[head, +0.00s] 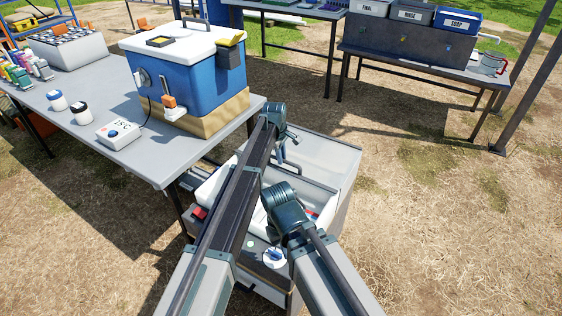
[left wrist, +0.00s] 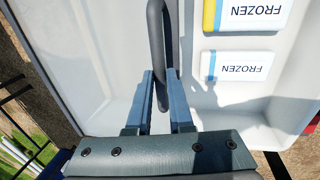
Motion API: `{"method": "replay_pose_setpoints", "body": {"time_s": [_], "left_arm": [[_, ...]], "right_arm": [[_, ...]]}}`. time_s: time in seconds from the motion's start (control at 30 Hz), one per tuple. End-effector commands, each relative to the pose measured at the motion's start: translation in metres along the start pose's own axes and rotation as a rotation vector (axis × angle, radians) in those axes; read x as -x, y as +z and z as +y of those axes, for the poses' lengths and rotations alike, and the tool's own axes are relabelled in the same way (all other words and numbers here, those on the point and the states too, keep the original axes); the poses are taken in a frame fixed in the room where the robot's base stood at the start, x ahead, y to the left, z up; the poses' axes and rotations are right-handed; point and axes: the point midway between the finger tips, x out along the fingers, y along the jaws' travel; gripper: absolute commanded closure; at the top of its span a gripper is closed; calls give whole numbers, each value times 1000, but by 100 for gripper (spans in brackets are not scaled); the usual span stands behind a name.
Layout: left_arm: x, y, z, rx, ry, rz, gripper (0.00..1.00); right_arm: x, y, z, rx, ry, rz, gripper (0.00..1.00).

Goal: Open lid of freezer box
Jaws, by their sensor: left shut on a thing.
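The freezer box (head: 346,214) stands low beside the table, partly hidden behind my arms. Its pale lid (head: 330,160) is raised at the far side, and part of the white inside shows. A dark handle (head: 287,162) shows near the lid; in the left wrist view the handle (left wrist: 157,45) runs between my fingers. My left gripper (head: 283,146) is shut on it, and its blue fingers also show in the left wrist view (left wrist: 162,92). Two white packs marked FROZEN, one upper (left wrist: 252,14) and one lower (left wrist: 238,66), lie beside the handle.
A grey table (head: 150,160) at the left carries a blue cooler (head: 200,80) with a white lid, a small meter (head: 118,133) and jars. A bench (head: 450,75) with labelled bins stands at the back right. Dry ground to the right is open.

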Motion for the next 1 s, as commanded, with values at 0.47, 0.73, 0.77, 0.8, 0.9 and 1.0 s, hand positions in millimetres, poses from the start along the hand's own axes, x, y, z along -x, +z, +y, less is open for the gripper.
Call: {"method": "replay_pose_setpoints", "body": {"time_s": [0.47, 0.73, 0.77, 0.8, 0.9, 1.0], "left_arm": [[0, 0, 0, 0, 0, 0, 53], [0, 0, 0, 0, 0, 0, 50], [0, 0, 0, 0, 0, 0, 50], [1, 0, 0, 0, 0, 0, 50], [4, 0, 0, 0, 0, 0, 50], [10, 0, 0, 0, 0, 0, 50]], "right_arm": [[0, 0, 0, 0, 0, 0, 100], [0, 0, 0, 0, 0, 0, 100], [0, 0, 0, 0, 0, 0, 100], [1, 0, 0, 0, 0, 0, 100], [4, 0, 0, 0, 0, 0, 100], [10, 0, 1, 0, 0, 0, 100]]}}
